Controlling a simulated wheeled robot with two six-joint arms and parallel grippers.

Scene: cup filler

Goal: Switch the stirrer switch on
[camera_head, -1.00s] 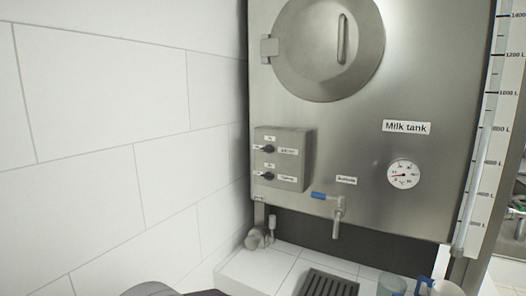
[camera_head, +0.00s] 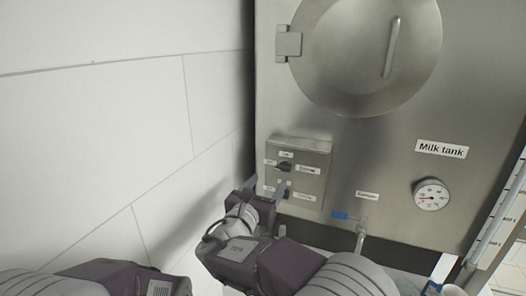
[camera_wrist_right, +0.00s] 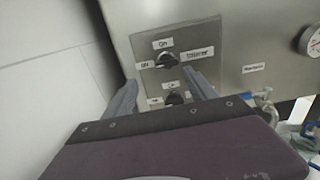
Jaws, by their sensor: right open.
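The grey control box (camera_head: 315,187) is fixed to the front of the milk tank (camera_head: 360,140). Its upper black knob, the stirrer switch (camera_head: 286,167), has small labels above, left and right. It also shows in the right wrist view (camera_wrist_right: 167,60), where the right label seems to read stirrer. A lower knob (camera_wrist_right: 174,98) sits below it, partly hidden by my gripper in the head view. My right gripper (camera_head: 266,189) is open and empty, just in front of the box's lower left part. In the wrist view its fingers point towards the upper knob, apart from it. My left gripper is out of view.
A white tiled wall (camera_head: 95,130) stands close on the left. A blue-handled tap (camera_head: 341,215) is right of and below the box. A round gauge (camera_head: 431,194) and a round hatch (camera_head: 365,55) are on the tank front.

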